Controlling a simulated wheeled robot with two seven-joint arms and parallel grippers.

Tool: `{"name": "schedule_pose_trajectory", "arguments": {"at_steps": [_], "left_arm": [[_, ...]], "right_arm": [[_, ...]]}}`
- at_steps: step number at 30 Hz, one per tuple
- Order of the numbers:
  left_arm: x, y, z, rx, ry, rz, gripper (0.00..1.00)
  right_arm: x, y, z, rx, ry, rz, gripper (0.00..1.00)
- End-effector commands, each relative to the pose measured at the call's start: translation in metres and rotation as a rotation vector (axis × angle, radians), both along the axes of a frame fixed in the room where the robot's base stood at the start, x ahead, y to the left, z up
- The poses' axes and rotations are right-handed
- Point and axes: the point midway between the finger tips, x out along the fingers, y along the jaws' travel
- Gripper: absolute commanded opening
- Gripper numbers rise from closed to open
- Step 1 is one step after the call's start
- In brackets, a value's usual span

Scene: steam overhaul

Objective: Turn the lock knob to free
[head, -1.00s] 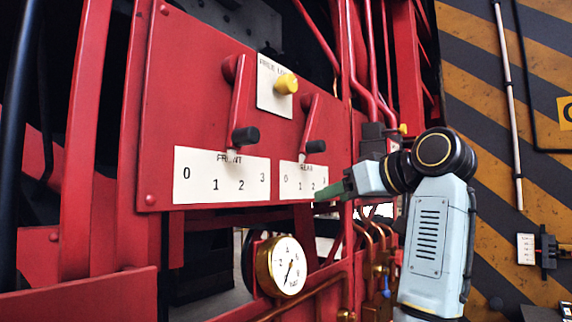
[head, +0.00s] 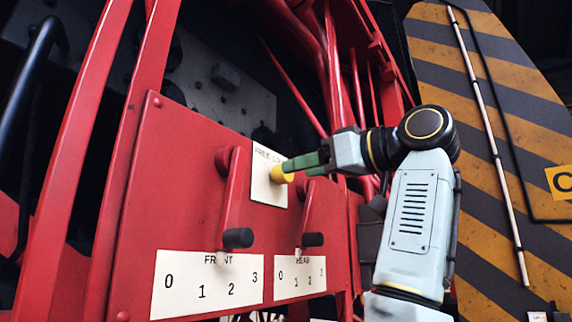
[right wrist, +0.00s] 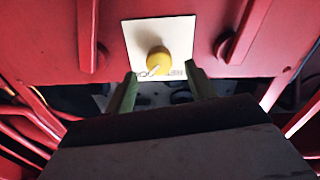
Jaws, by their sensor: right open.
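The yellow lock knob (head: 282,174) sticks out from a white plate (head: 266,192) on the red panel, between the two levers. The plate's lettering reads "FREE" and a second word partly covered. The knob also shows in the right wrist view (right wrist: 158,61), with a pale pointer mark toward its lower left. My right gripper (head: 290,166) has green fingers and is at the knob in the head view. In the right wrist view the right gripper (right wrist: 160,82) is open, its fingertips spread to either side just short of the knob. My left gripper is not in view.
The front lever (head: 230,200) and the rear lever (head: 309,210), both with black handles, flank the plate closely. Number plates marked FRONT (head: 208,284) and REAR (head: 288,280) sit below. A striped wall (head: 500,130) stands at right.

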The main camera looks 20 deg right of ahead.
Motion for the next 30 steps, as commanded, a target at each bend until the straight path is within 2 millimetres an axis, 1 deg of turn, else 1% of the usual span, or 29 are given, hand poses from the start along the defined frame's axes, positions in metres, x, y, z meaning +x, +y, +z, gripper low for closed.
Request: {"name": "schedule_pose_trajectory", "arguments": {"at_steps": [1,3,9,13,20,23,30], "left_arm": [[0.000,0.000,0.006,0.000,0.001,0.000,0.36],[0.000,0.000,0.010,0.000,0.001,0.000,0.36],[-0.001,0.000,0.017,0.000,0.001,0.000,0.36],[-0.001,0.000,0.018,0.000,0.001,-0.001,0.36],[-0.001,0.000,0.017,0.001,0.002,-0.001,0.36],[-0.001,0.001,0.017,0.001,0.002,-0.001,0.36],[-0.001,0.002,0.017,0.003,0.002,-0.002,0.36]], "right_arm": [[0.008,0.007,0.002,0.001,0.004,0.003,0.55],[0.018,0.014,0.002,0.000,0.003,0.003,0.55],[0.036,0.026,0.001,0.000,0.000,0.000,0.55],[0.041,0.029,0.000,0.001,0.000,-0.001,0.55],[0.041,0.029,0.000,0.001,0.000,-0.001,0.55],[0.041,0.029,0.000,0.000,0.000,-0.001,0.45],[0.041,0.029,0.000,0.001,-0.001,-0.001,0.13]]}}
